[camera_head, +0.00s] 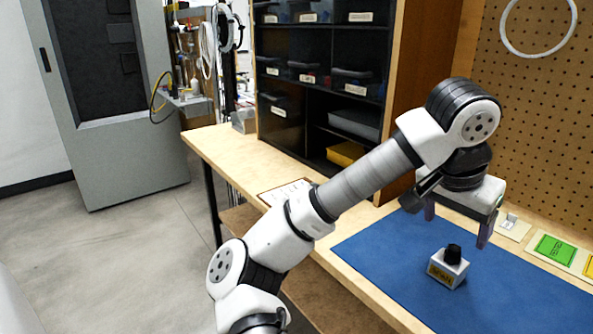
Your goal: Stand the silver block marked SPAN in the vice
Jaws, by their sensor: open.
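A silver block (449,271) with a black knob on top stands on the blue mat (375,262). It has a yellow label on its front; the lettering is too small to read surely. My gripper (457,229) is open and empty, fingers pointing down. In the picture its fingertips are above the block, one to the left and one to the right. I cannot tell how far above it they are. No vice can be clearly made out.
A black shelf unit (325,84) with bins stands on the bench behind the mat. A pegboard (540,95) rises at the right. Cards (556,252) lie along the mat's back edge. A paper sheet (283,192) lies near the bench's front edge. The mat around the block is clear.

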